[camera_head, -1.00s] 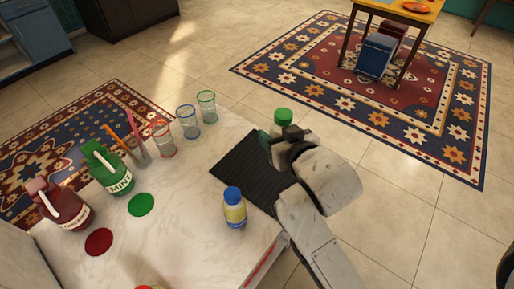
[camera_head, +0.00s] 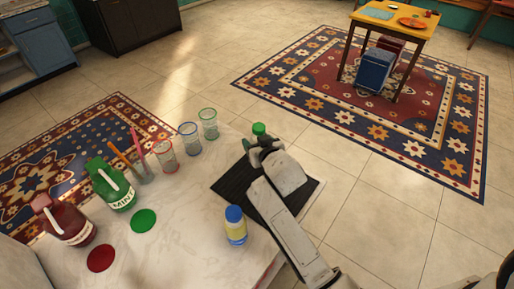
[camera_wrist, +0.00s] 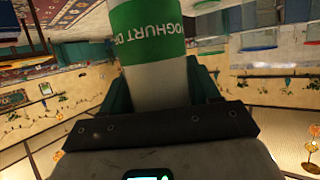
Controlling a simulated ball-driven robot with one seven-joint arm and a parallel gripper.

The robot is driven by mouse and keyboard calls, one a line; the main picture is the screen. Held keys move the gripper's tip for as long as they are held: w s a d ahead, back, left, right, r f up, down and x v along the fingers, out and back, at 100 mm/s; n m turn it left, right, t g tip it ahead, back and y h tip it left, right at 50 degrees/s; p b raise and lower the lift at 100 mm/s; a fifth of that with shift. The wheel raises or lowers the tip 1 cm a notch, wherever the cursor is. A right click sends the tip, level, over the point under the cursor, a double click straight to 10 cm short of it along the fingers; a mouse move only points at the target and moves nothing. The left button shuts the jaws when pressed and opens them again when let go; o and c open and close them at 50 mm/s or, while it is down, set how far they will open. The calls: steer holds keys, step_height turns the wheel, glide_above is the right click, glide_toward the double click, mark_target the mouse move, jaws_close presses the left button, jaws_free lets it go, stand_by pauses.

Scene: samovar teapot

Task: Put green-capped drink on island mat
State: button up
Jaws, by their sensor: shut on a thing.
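The green-capped drink (camera_head: 259,129) is at the far end of my gripper (camera_head: 262,146) in the head view, its green cap showing above the fingers. In the wrist view the drink (camera_wrist: 155,75) is a white bottle with a green yoghurt label, held between the teal fingers (camera_wrist: 160,95). My gripper is shut on it. The dark island mat (camera_head: 232,187) lies on the counter's right corner, partly hidden under my arm. The drink shows over the mat's far edge; I cannot tell whether its base touches the mat.
Glasses (camera_head: 189,138), a green mint jug (camera_head: 110,185) and a red jug (camera_head: 66,222) stand to the left. A yellow table (camera_head: 395,22) stands on a rug behind.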

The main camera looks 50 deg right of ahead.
steer(key=shift+f, duration=1.4)
steer(key=shift+f, duration=0.2)
steer(key=o, duration=1.2)
steer(key=shift+r, duration=0.15)
steer(key=shift+s+a, duration=0.1)
steer(key=shift+s, duration=0.1)
steer(key=b+v, duration=0.1)
steer(key=v, duration=1)
steer(key=shift+s+a+r, duration=0.15)
steer(key=shift+s+r, duration=0.05)
steer(key=shift+s, duration=0.05)
